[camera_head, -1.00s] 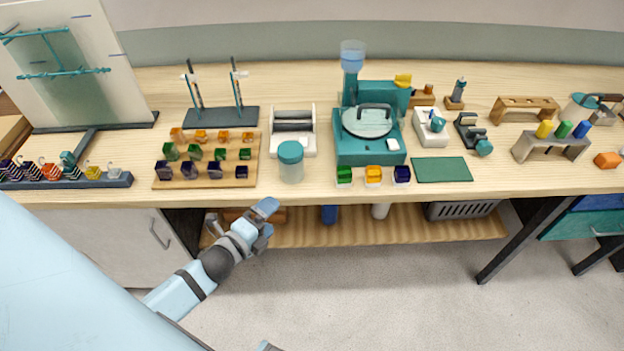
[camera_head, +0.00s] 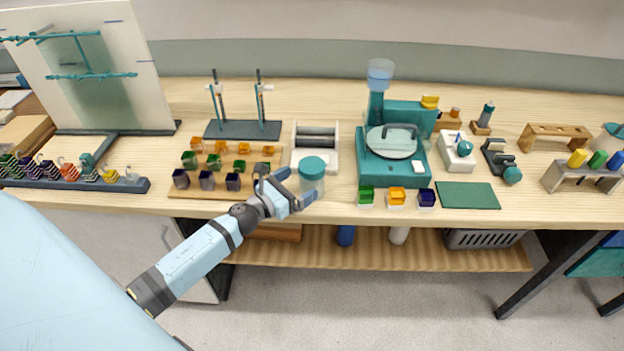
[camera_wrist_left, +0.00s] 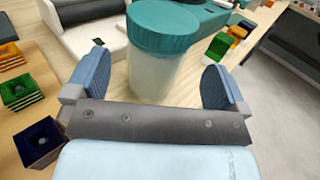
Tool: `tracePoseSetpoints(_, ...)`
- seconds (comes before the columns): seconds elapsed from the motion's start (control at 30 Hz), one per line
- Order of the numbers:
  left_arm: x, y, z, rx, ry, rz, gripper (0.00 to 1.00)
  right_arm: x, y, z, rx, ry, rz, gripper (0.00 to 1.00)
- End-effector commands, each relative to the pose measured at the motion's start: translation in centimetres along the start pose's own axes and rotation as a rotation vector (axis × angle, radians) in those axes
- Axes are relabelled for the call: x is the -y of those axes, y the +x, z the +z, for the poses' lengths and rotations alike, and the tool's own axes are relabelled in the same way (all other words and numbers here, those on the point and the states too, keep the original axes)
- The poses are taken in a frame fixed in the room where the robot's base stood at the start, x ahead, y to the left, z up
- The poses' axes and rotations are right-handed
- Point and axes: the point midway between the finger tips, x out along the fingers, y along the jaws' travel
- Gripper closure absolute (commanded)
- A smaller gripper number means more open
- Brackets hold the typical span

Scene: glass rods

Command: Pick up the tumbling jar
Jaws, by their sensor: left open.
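The tumbling jar (camera_head: 312,178) is a clear, frosted jar with a teal lid, standing upright near the front edge of the bench. My left gripper (camera_head: 294,188) is open at the jar's near left side. In the left wrist view the jar (camera_wrist_left: 152,72) stands between the two blue fingers of my left gripper (camera_wrist_left: 152,85), with gaps visible on both sides. The jar's lower part is partly hidden by the gripper in the head view. My right gripper is not in view.
A white roller stand (camera_head: 316,143) is right behind the jar. A wooden board (camera_head: 180,193) with several coloured blocks lies to the left. A teal machine (camera_head: 394,170) and small coloured cubes (camera_head: 397,196) stand to the right. The bench front edge is close.

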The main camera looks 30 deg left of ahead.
Motion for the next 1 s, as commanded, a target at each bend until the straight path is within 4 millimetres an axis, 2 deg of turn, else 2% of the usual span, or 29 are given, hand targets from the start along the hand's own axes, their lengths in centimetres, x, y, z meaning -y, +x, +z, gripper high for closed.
tracePoseSetpoints(0.17,-0.1,1.5,-0.1,0.001,-0.002,0.000,0.00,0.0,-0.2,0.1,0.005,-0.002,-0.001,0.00)
tracePoseSetpoints(0.4,-0.2,4.9,-0.5,0.001,-0.003,0.001,0.00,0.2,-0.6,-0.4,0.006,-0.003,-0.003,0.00)
tracePoseSetpoints(0.7,-0.2,5.5,-0.7,0.000,-0.002,0.000,0.00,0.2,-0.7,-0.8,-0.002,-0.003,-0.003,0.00)
tracePoseSetpoints(0.73,-0.2,5.5,-0.7,0.000,-0.002,0.000,0.02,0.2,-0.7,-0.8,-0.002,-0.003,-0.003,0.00)
tracePoseSetpoints(0.9,-0.2,5.5,-0.7,0.000,-0.002,0.000,0.41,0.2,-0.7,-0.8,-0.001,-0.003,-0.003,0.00)
tracePoseSetpoints(1.0,-0.2,5.5,-0.6,0.001,-0.002,0.000,0.60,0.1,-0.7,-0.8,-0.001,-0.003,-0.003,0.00)
